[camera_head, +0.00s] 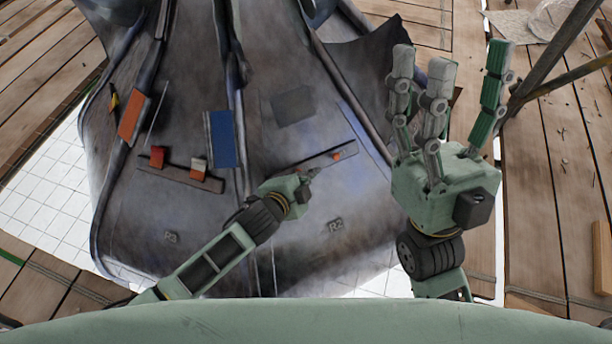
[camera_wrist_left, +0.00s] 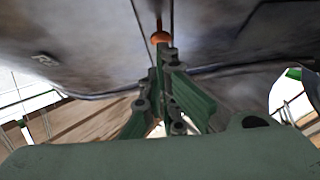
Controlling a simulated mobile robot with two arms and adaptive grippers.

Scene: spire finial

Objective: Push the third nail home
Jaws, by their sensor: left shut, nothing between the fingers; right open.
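An orange nail head (camera_head: 336,156) shows on a dark strip (camera_head: 325,160) fixed to the right half of the grey metal surface. In the left wrist view an orange round head (camera_wrist_left: 160,37) sits just beyond my fingertips. I cannot tell whether they touch it. My left gripper (camera_head: 313,172) is shut and empty, pointing at the strip from its lower left; its closed fingers also show in the left wrist view (camera_wrist_left: 168,58). My right gripper (camera_head: 445,75) is open and empty, its fingers upward, to the right of the metal piece.
A second strip (camera_head: 180,177) at the left carries a red block (camera_head: 157,157) and a red-and-white block (camera_head: 198,168). An orange block (camera_head: 134,118), a blue block (camera_head: 222,138) and a dark patch (camera_head: 293,106) lie higher on the metal. Diagonal poles (camera_head: 555,50) stand at the right.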

